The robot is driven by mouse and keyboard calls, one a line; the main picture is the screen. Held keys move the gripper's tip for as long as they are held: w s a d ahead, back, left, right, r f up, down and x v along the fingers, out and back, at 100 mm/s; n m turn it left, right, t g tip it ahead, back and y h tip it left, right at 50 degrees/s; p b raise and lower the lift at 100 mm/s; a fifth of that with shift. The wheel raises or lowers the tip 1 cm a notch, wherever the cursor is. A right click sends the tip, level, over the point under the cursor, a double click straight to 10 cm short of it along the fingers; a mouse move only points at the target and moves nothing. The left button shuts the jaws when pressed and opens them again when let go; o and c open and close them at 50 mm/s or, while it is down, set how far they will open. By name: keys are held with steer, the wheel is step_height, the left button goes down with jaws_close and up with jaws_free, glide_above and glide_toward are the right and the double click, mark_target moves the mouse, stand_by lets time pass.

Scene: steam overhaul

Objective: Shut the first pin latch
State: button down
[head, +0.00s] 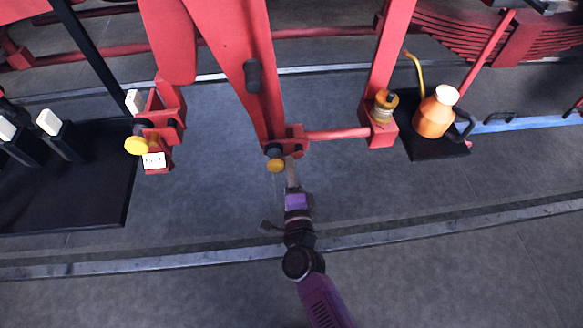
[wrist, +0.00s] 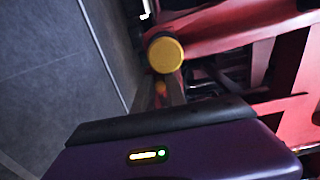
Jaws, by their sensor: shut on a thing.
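A pin latch with a yellow round knob (head: 275,165) sits at the lower end of a red slanting beam in the head view. In the wrist view its yellow knob (wrist: 165,53) shows large at top centre, just beyond the fingers. My gripper (head: 291,172) reaches up from below, with its fingers right beside the knob. In the wrist view my gripper (wrist: 168,92) is shut, with a small yellow-orange bit showing at the fingers. The exact grip on the latch is mostly hidden. A second yellow-knobbed latch (head: 136,146) is on a red bracket to the left.
A red rod (head: 337,134) runs right from the latch to a red post (head: 383,75). An orange jug (head: 435,113) stands on a dark tray at the right. A black platform (head: 65,190) lies at the left. Rails cross the grey floor, which is clear in front.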

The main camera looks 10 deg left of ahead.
steer(key=shift+w+r, duration=0.1)
steer(key=shift+r, duration=0.4)
steer(key=shift+r+p, duration=0.35)
steer(key=shift+p, duration=0.2)
steer(key=shift+r, duration=0.25)
steer(key=c, duration=1.5)
jaws_free()
steer(key=shift+f, duration=0.1)
